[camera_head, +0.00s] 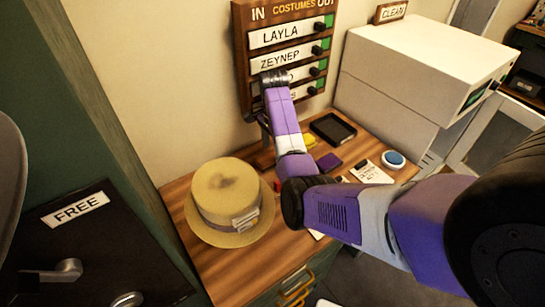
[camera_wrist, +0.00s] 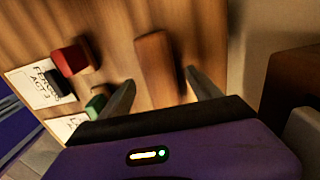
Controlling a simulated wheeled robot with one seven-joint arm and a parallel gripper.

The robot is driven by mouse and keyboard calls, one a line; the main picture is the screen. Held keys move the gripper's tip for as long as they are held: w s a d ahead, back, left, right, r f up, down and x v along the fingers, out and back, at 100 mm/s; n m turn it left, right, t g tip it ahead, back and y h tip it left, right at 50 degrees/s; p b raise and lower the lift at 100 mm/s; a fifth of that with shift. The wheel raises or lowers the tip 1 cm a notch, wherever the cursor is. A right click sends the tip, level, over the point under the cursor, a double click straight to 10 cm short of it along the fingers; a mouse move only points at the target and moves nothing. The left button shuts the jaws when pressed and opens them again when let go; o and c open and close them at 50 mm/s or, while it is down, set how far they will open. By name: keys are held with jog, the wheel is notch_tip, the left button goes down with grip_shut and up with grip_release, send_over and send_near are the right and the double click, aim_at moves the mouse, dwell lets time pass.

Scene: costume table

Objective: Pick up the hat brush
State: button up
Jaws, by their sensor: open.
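The hat brush appears to be the long brown wooden piece (camera_wrist: 155,65) in the wrist view, lying on the wooden table. My gripper (camera_wrist: 160,78) is open, with its two fingertips on either side of the near part of the wood. Nothing is clamped, and I cannot tell how far above the table the fingertips are. In the head view my arm reaches over the table to the wall side, and my gripper points down there. The arm hides much of that spot.
A tan straw hat (camera_head: 229,195) with a tag sits at the table's left. A black tray (camera_head: 333,128), a blue-topped round item (camera_head: 395,159) and a white card (camera_head: 370,173) lie to the right. A red block (camera_wrist: 70,60) and a green block (camera_wrist: 97,104) are left of the fingers.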

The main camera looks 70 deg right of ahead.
jog(key=shift+f, duration=1.45)
jog(key=shift+c, duration=0.4)
jog(key=c, duration=1.5)
jog(key=shift+s+r, duration=0.1)
jog(key=shift+r, duration=0.1)
jog(key=shift+a+r, duration=0.1)
jog(key=shift+r, duration=0.05)
jog(key=r, duration=0.7)
jog(key=shift+s+a, duration=0.15)
jog(key=shift+s, duration=0.1)
jog(key=shift+s+a+f+p, duration=0.1)
jog(key=shift+s+a+p, duration=0.5)
jog(key=shift+s+a, duration=1.6)
jog(key=shift+s+a+f+p, duration=0.1)
jog(key=shift+s+a+p, duration=0.8)
jog(key=shift+s, duration=2.35)
jog(key=shift+s+a+f+p, duration=0.1)
jog(key=shift+s+a+p, duration=0.25)
jog(key=shift+s+a, duration=2)
